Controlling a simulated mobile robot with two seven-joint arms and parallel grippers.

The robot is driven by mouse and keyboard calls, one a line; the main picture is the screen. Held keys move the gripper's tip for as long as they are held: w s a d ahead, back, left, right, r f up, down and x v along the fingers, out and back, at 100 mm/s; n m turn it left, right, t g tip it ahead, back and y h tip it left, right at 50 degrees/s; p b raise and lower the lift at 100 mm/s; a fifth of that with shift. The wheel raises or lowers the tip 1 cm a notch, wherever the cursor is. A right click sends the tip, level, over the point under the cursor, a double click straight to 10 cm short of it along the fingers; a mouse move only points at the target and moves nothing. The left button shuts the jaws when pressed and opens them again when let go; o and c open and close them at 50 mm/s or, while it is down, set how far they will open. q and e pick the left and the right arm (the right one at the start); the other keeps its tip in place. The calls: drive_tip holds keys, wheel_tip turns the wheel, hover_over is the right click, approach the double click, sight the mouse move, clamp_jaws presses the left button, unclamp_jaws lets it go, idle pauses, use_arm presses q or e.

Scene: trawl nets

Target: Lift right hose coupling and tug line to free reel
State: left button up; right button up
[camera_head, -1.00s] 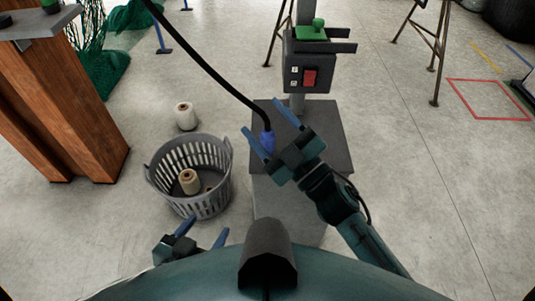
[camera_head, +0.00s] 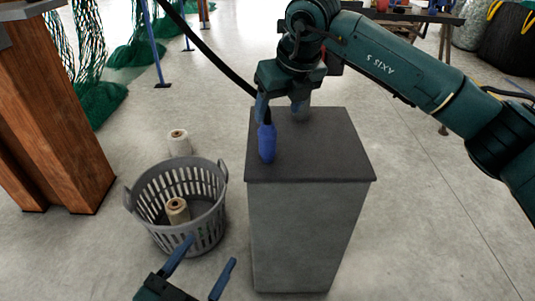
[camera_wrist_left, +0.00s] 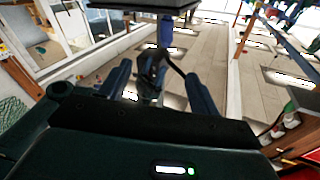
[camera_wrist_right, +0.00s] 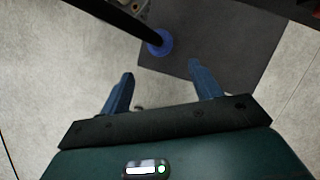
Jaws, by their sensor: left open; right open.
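The blue hose coupling (camera_head: 267,143) is at the lower end of a black hose (camera_head: 205,50) that comes down from the upper left. It appears upright over the left part of the grey pedestal's dark top (camera_head: 325,150); I cannot tell whether it touches. My right gripper (camera_head: 281,104) is open, above and behind the coupling, with one finger overlapping the hose end. In the right wrist view the coupling (camera_wrist_right: 159,44) lies beyond the fingertips, not between them. My left gripper (camera_head: 203,267) is open and empty, low at the front. No reel is clearly identifiable.
A grey basket (camera_head: 200,235) holding a twine spool (camera_head: 177,210) stands left of the pedestal, with another spool (camera_head: 179,142) behind it. A wooden post (camera_head: 60,120) and green nets (camera_head: 90,103) are at the left.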

sight(273, 130)
drive_tip(key=x, duration=0.2)
drive_tip(key=b+x, duration=0.1)
drive_tip(key=x, duration=0.4)
drive_tip(key=shift+w+d+f+b, duration=0.2)
drive_tip(key=shift+w+f+b, duration=0.05)
drive_tip(key=shift+w+b, duration=0.15)
drive_tip(key=x, duration=0.2)
drive_tip(key=b+x, duration=0.1)
drive_tip(key=x, duration=0.1)
drive_tip(key=shift+w+a, duration=0.1)
drive_tip(key=shift+a, duration=0.3)
drive_tip(key=shift+w+f+b, duration=0.2)
drive_tip(key=shift+f+b, duration=0.1)
drive_tip(key=shift+f, duration=0.05)
drive_tip(key=c, duration=1.3)
use_arm(q)
drive_tip(key=shift+d+t+h, duration=0.35)
drive_tip(key=shift+t+h, duration=0.05)
use_arm(e)
drive_tip(key=shift+c, duration=0.3)
drive_tip(key=shift+r, duration=0.1)
